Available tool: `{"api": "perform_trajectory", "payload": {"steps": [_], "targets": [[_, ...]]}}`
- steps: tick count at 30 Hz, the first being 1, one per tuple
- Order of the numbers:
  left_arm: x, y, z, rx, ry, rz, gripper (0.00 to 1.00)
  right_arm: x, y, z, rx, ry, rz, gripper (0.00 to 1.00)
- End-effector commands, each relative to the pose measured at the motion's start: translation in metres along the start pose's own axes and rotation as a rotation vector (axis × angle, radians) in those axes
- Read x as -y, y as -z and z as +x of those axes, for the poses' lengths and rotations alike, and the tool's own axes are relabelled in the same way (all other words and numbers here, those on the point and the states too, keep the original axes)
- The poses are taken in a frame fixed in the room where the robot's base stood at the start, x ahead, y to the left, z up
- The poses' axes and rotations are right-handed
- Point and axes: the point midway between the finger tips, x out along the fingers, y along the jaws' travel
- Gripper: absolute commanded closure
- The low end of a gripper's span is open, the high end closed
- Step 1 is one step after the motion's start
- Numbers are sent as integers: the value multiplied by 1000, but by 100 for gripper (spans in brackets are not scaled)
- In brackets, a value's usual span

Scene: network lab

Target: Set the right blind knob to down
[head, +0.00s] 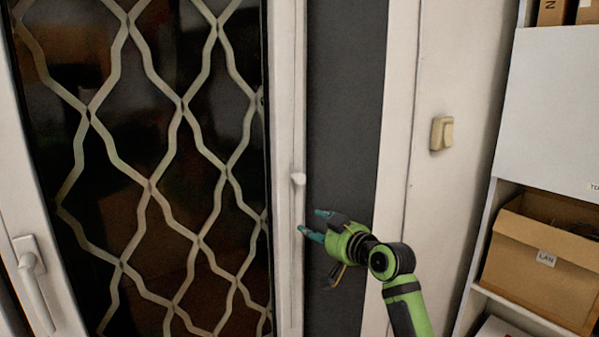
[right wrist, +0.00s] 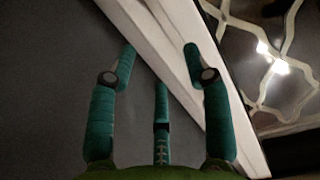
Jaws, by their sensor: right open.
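The right blind knob (head: 298,179) is a small white knob on the narrow vertical strip (head: 290,90) along the right side of the window frame. It sits partway up that strip. My right gripper (head: 312,223) is below and to the right of the knob, apart from it, with its teal fingers pointing left toward the frame. In the right wrist view the gripper (right wrist: 160,65) has its fingers spread, with nothing held between them. The white frame (right wrist: 165,50) runs diagonally behind the fingers. I cannot make out the knob there. My left gripper is not in view.
A window with a pale lattice grille (head: 183,105) fills the left. A white window handle (head: 33,280) is at lower left. A beige wall switch (head: 441,133) is on the right. The dark wall strip (head: 345,80) is bare.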

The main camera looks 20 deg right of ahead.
Motion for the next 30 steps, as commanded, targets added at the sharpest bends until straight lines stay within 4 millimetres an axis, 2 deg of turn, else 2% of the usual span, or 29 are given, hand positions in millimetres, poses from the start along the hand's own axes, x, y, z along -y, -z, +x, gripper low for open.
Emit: {"api": "perform_trajectory", "payload": {"steps": [1, 3, 6, 11, 21, 30], "targets": [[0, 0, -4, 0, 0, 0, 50, 6, 37, -10, -49, 19, -23, 50], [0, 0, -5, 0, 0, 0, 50, 12, 70, -22, -96, 40, -47, 50], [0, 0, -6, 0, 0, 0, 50, 18, 95, -32, -133, 56, -68, 50], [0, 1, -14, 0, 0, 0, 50, 21, 106, -26, -143, 64, -70, 50], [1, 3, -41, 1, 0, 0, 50, 24, 112, 21, -142, 63, -71, 50], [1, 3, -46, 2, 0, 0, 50, 24, 111, 35, -143, 61, -73, 50]]}}
